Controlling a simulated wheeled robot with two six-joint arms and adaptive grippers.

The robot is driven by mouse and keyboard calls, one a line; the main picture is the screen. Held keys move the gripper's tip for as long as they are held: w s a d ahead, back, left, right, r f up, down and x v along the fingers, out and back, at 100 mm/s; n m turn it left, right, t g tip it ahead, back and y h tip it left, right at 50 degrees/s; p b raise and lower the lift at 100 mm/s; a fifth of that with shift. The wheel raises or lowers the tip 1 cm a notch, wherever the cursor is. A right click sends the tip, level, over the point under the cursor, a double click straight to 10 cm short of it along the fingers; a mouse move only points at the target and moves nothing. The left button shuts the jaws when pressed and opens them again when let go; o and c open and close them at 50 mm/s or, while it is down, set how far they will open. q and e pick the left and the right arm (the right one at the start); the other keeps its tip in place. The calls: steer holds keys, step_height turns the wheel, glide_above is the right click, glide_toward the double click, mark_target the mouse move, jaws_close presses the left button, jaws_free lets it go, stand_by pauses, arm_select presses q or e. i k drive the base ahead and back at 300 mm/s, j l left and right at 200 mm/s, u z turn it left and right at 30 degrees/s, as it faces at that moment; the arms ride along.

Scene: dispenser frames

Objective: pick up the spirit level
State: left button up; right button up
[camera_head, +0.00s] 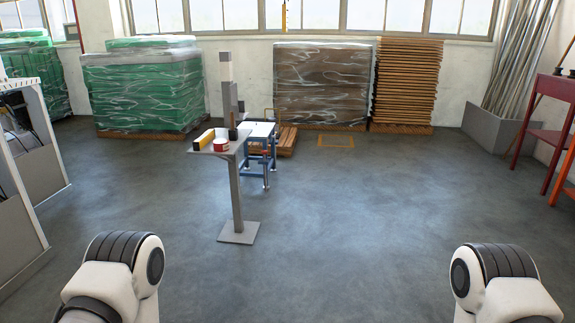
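A small yellow bar (204,139), which looks like the spirit level, lies on the left part of a small grey stand top (231,151). It is far ahead of me and small in the view, so its details cannot be made out. A red and white roll (221,145) lies just right of it on the same top. Only links of my two arms show at the bottom left and bottom right corners. Neither gripper is in view.
The stand has one post on a square foot plate (239,233). A blue-legged bench (262,130) stands close behind it. A white frame (22,150) is at left, a red table (552,88) at right. Wrapped pallets line the back. Open floor (350,220) lies between.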

mark_target(202, 141)
steer(key=i+u, duration=0.2)
steer(key=i, duration=0.25)
steer(key=i+l+u, duration=0.25)
steer(key=i, duration=0.15)
steer(key=i+l+u, duration=0.2)
steer(key=i, duration=0.2)
steer(key=i+l+u, duration=0.2)
steer(key=i, duration=0.2)
steer(key=i+j, duration=0.3)
steer(key=i+j+z, duration=0.15)
steer(key=i+j, duration=0.15)
steer(key=j, duration=0.25)
steer(key=i+j, duration=0.3)
steer(key=j, duration=0.15)
steer(key=z, duration=0.05)
